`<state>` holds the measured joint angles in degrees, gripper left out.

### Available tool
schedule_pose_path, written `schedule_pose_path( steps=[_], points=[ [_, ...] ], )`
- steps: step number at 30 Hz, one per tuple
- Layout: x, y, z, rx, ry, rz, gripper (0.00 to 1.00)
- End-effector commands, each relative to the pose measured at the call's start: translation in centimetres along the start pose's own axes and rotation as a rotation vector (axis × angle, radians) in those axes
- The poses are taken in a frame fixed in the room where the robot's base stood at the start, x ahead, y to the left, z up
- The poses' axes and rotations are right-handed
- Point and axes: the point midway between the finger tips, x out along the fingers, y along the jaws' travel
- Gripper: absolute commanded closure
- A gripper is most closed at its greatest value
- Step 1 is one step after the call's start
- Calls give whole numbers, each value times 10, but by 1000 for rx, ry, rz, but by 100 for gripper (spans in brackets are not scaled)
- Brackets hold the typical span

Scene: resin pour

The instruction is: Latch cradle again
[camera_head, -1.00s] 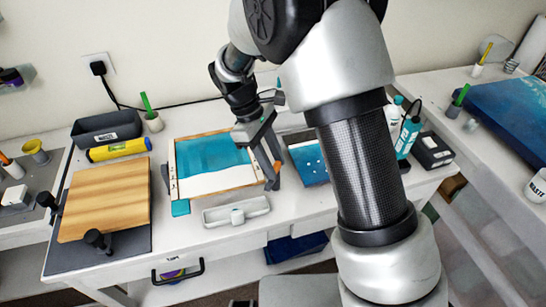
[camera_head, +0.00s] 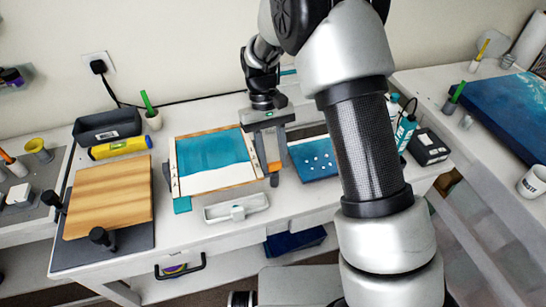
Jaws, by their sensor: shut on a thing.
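The cradle (camera_head: 175,172) is a shallow frame on the white table, left of centre, with a blue and white panel (camera_head: 213,155) lying in it. My gripper (camera_head: 265,168) is at the cradle's right edge, pointing down, with its fingers around a small part there. That part looks like the cradle's latch, with an orange piece (camera_head: 273,167) showing low beside the fingers. The fingers hide most of the latch, so I cannot tell its exact position.
A white tray (camera_head: 250,208) lies just in front of the cradle. A wooden board (camera_head: 108,195) with black clamps is to the left. A yellow level (camera_head: 120,148) and a dark bin (camera_head: 107,127) stand behind. A blue dotted panel (camera_head: 315,160) lies to the right, near bottles (camera_head: 404,133).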

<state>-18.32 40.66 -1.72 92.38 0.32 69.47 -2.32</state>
Motion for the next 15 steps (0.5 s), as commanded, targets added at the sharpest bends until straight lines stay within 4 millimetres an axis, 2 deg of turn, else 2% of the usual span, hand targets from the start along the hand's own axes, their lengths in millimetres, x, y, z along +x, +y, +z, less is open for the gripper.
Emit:
schedule_pose_path(
  steps=[15],
  points=[
    [-1, 1, -1, 63, 3, -26, 90]
  ],
)
